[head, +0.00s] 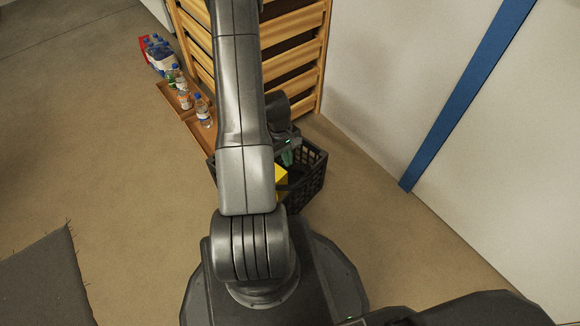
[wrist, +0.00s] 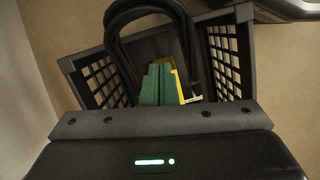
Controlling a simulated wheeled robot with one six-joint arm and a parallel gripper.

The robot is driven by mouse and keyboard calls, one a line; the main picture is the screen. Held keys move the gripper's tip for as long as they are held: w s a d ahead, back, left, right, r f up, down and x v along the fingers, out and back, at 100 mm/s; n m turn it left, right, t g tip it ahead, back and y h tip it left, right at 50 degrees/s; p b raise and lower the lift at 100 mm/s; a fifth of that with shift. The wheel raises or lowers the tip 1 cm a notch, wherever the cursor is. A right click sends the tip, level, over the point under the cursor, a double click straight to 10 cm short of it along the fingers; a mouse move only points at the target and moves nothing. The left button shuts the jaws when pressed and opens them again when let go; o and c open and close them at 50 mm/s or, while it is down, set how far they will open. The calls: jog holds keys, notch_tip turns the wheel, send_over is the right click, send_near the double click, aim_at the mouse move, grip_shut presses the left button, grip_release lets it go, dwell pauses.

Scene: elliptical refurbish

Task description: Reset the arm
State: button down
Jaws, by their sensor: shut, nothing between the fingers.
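My arm reaches up and over in the middle of the head view and hides part of the scene. My gripper (head: 287,158) points down over a black crate (head: 313,178) beside my base. In the wrist view, its green fingers (wrist: 158,84) are together with nothing held between them. The slatted crate walls (wrist: 232,60) show on both sides of the fingers. A yellow object (head: 281,174) sits in the crate, and its edge shows just behind the fingers in the wrist view (wrist: 181,85). I cannot tell whether the fingers touch it.
A wooden shelf rack (head: 300,62) stands behind the crate. Bottles (head: 203,111) stand in a low wooden tray at its left, with a red crate of bottles (head: 158,55) farther back. A white wall with a blue stripe (head: 455,110) is at right.

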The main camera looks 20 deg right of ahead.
jog(key=v, duration=0.3)
jog(key=shift+f, duration=0.1)
jog(key=w+a+b+x, duration=0.1)
jog(key=w+b+x, duration=0.2)
jog(key=x, duration=0.9)
jog(key=shift+x, duration=0.85)
jog(key=shift+s, duration=0.15)
